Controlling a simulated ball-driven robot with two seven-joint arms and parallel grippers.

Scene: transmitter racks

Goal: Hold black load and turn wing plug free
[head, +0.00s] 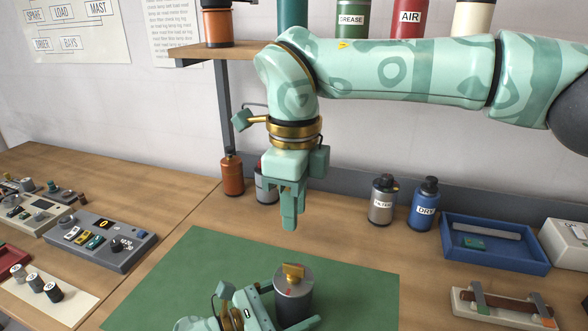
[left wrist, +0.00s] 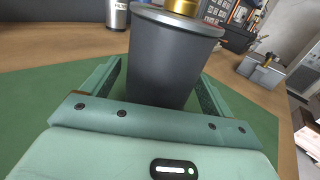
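The black load (head: 294,300) is a dark grey cylinder standing upright on the green mat. The brass wing plug (head: 293,272) sits in its top; in the left wrist view the load (left wrist: 170,62) fills the middle and the plug (left wrist: 183,6) is cut off by the top edge. My left gripper (head: 290,308) has its fingers on either side of the load, low down. Whether both fingers touch it is not clear. My right gripper (head: 288,210) points down in the air, above and behind the plug and apart from it. Its finger gap is not clear.
The green mat (head: 200,270) is mostly clear. A grey switch box (head: 97,240) and a pale tray with knobs (head: 45,295) lie to the left. Bottles stand behind, including the blue one (head: 424,203). A blue tray (head: 495,250) and a pale fixture (head: 505,308) are at right.

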